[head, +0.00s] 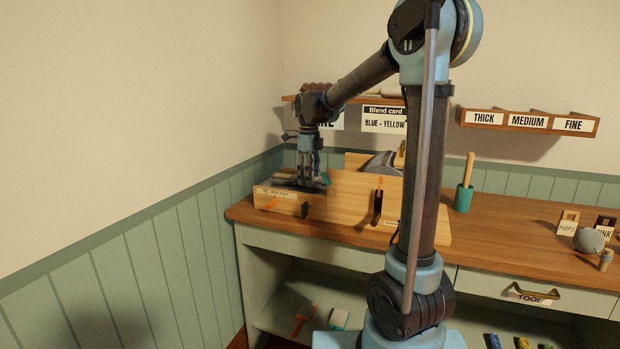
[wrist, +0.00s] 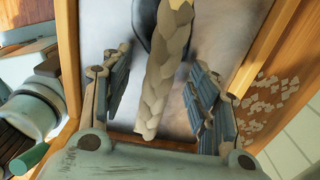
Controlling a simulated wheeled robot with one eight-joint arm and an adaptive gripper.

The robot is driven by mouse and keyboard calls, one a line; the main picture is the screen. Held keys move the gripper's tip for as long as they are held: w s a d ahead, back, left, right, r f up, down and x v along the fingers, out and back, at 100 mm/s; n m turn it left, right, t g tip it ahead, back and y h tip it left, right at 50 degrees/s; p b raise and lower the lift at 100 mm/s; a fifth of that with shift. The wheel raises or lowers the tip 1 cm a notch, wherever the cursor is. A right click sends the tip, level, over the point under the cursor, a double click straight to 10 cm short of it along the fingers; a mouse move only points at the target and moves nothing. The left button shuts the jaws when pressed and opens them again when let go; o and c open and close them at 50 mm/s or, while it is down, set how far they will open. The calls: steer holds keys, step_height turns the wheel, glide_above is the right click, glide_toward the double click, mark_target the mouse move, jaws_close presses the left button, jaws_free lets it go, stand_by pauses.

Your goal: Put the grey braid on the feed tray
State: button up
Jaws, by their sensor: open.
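The grey braid (wrist: 167,75), a pale grey-beige plait, runs lengthwise between my fingers in the wrist view. It lies over a grey surface with wooden walls, which looks like the feed tray (wrist: 98,30). In the head view the tray is the low wooden box (head: 275,203) at the bench's left end. My gripper (head: 306,180) points down into it; the wrist view shows its fingers (wrist: 157,66) open, one on each side of the braid, with gaps. The braid's far end is cut off by the frame, and I cannot pick the braid out clearly in the head view.
A taller wooden machine housing (head: 350,195) stands just right of the tray. A green cup with a wooden handle (head: 464,196), small tags (head: 568,222) and a grey ball (head: 588,240) stand farther right. The left wall (head: 150,230) is close. Bench between cup and tags is clear.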

steer(key=shift+r, duration=0.15)
step_height(320, 180, up, 12)
stand_by(0.6)
